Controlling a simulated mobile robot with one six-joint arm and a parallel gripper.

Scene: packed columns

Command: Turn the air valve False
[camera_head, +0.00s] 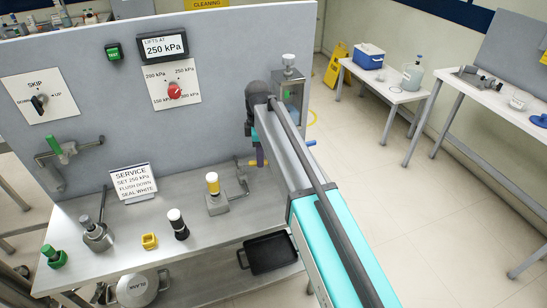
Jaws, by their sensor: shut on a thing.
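My arm reaches in from the lower right, and its dark wrist hangs in front of the grey panel. My gripper (250,129) is small and partly hidden there, shut on a dark blue-violet handle (260,155) that points down. I cannot tell for sure that this handle is the air valve. A light blue handle tip (310,143) shows to the right of my arm. The fittings between are hidden behind the arm.
The panel holds a red pressure knob (175,92), a black skip switch (39,102), a 250 kPa display (163,47) and a green-handled pipe valve (55,145). Several small fittings stand on the bench (115,255). A black tray (270,253) lies below. The floor at right is free.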

